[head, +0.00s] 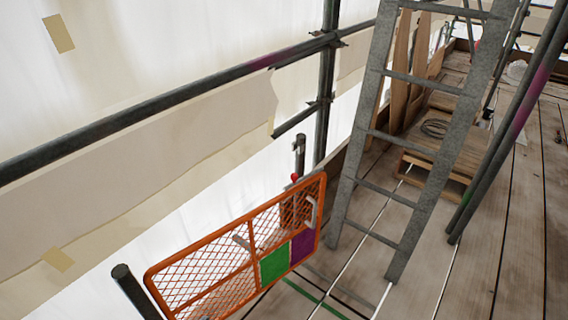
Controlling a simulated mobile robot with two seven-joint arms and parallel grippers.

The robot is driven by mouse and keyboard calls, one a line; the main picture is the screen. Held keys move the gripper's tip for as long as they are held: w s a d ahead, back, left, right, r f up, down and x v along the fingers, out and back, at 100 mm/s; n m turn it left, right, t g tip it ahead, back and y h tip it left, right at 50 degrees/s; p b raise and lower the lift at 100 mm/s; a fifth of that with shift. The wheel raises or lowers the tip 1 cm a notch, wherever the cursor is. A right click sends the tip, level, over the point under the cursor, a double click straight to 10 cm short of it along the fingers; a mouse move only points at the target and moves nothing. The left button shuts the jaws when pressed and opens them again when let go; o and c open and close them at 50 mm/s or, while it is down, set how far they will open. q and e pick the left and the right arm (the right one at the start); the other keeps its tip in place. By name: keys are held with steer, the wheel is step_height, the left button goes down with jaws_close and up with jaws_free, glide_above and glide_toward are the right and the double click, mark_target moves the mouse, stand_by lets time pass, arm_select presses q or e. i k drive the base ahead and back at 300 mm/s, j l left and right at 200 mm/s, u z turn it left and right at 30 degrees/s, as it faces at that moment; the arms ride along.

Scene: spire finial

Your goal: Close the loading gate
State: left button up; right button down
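The loading gate (208,258) is an orange frame with wire mesh at the lower middle of the head view. It carries a green panel (274,264) and a purple panel (302,246). A pale curved handle (311,212) is at its right end. A dark capped post (127,282) stands by its left end. A short post (300,156) stands behind its right end, with a small red piece (294,177) below. I cannot tell whether the gate touches either post or is latched. Neither of my grippers is in view.
A grey ladder (430,165) rises from the plank deck (500,215) right of the gate. Dark tubes (510,125) slant beside it. A wooden pallet (432,178) and coiled rope (434,128) lie behind. A scaffold rail (150,105) runs along the white sheeting. Deck at lower right is clear.

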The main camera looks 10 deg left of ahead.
mark_target(275, 265)
steer(key=i+l+u, duration=0.2)
steer(key=i+u, duration=0.2)
steer(key=i+l+u, duration=0.8)
steer(key=k+j, duration=0.1)
